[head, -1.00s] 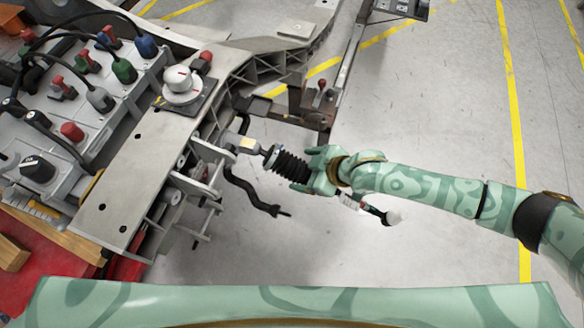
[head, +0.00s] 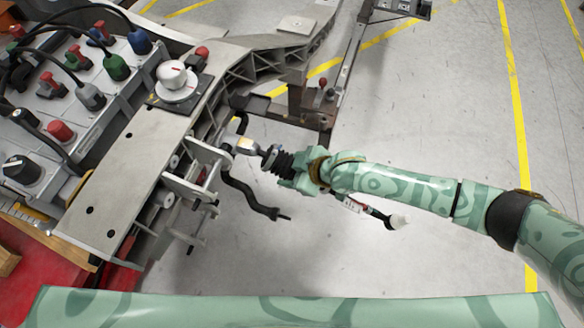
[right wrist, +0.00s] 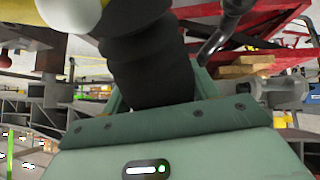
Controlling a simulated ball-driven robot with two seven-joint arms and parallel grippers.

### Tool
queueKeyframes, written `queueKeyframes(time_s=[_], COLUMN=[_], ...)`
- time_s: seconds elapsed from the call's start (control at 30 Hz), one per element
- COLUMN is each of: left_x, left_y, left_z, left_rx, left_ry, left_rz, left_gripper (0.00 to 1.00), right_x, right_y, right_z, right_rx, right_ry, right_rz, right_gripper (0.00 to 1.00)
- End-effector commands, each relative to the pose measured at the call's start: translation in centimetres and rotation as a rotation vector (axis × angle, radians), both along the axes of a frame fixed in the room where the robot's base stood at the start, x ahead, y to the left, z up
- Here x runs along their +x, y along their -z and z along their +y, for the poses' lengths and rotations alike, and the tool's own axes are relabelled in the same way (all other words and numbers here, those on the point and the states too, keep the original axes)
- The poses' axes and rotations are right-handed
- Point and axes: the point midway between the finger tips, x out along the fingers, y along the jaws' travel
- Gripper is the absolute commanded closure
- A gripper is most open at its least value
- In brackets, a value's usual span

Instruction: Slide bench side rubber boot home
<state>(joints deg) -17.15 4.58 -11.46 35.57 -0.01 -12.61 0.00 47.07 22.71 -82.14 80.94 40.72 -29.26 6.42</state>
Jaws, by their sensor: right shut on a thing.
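The black ribbed rubber boot (head: 273,158) sits on a rod that juts right from the grey chassis fixture (head: 135,150). In the right wrist view the boot (right wrist: 145,55) rises from between the jaws, dark and large. My left gripper is not in view.
A black bent hose (head: 255,200) hangs below the boot. Brackets (head: 195,185) stick out from the chassis side. A bench with connectors and knobs (head: 60,110) is at the left. A brown metal stand (head: 310,105) is behind. Open floor (head: 430,120) lies right.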

Motion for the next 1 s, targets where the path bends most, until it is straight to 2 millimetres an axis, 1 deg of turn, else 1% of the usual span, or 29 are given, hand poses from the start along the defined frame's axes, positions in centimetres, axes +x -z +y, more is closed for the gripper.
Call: queueKeyframes(time_s=[0.07, 0.2, 0.33, 0.47, 0.7, 0.73, 0.77, 0.8, 1.0], left_x=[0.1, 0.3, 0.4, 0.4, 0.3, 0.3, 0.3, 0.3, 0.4], left_y=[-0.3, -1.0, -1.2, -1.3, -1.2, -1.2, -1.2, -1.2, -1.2], left_z=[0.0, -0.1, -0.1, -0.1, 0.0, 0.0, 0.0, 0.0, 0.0], left_rx=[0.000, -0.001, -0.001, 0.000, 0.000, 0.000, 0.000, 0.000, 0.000], left_ry=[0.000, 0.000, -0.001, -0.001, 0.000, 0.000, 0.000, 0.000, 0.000], left_rz=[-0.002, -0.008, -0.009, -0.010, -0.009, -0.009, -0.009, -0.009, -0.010], left_gripper=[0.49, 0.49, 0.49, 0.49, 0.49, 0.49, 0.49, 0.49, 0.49], right_x=[0.3, 1.2, 1.8, 2.1, 2.1, 2.1, 2.1, 2.1, 2.1], right_y=[-0.7, -2.1, -2.9, -3.2, -3.2, -3.3, -3.3, -3.3, -3.2], right_z=[1.0, 3.6, 5.6, 6.3, 6.4, 6.4, 6.4, 6.4, 6.3], right_rx=[0.003, 0.005, 0.003, 0.002, 0.004, 0.005, 0.005, 0.004, 0.002], right_ry=[-0.001, 0.001, 0.000, 0.001, 0.001, 0.001, 0.001, 0.001, 0.000], right_rz=[-0.003, -0.002, -0.002, -0.001, -0.002, -0.001, -0.002, -0.002, 0.000], right_gripper=[0.82, 0.82, 0.82, 0.82, 0.82, 0.38, 0.30, 0.19, 0.19])
